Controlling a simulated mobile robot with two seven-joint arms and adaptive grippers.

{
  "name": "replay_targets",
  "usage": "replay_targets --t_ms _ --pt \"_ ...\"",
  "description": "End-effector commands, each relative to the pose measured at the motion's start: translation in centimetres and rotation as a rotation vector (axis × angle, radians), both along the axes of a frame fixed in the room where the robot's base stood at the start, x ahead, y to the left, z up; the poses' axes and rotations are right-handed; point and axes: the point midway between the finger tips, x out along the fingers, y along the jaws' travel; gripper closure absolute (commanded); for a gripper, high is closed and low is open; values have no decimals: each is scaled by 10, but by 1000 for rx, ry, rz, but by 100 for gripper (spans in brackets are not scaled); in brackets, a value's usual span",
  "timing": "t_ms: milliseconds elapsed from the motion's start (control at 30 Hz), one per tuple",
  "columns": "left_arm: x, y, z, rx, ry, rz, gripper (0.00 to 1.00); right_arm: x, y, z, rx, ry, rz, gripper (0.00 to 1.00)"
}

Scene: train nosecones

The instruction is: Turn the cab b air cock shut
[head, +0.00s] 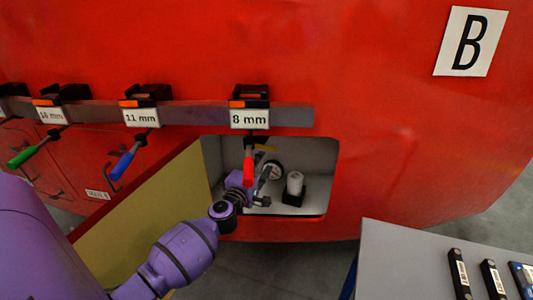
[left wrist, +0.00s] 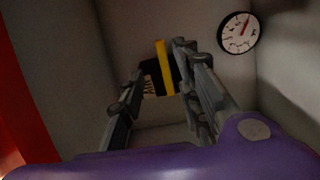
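The air cock's yellow lever (left wrist: 164,68) stands almost upright in the left wrist view, in front of a black body (left wrist: 150,78) with a small, unreadable label. In the head view the yellow lever (head: 266,148) shows near the top of the open recess in the red cab marked B (head: 469,42). My left gripper (head: 258,183) reaches into the recess, partly hidden by a hanging red-handled tool. In the left wrist view its fingers (left wrist: 159,62) are apart, one on each side of the lever. The right fingertip looks close to the lever; contact cannot be told. My right gripper is not in view.
A round gauge (left wrist: 238,33) sits on the recess wall, right of the fingers. A white cylinder (head: 295,183) stands in the recess. The red-handled 8 mm tool (head: 248,168) hangs before the opening. A yellowish panel (head: 150,208) stands left; a grey table (head: 400,262) is right.

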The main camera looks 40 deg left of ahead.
Motion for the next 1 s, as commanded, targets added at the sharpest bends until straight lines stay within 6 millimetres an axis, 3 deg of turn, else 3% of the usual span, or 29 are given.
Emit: replay_targets --t_ms 167,600,933,1000 --pt "10 8 -3 -20 4 23 69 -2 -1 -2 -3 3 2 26" --pt "69 22 -4 -19 5 21 69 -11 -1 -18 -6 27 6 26" --pt "74 24 -2 -18 5 21 69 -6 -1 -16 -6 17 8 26" --pt "74 24 -2 -18 5 21 75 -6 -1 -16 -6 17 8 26"
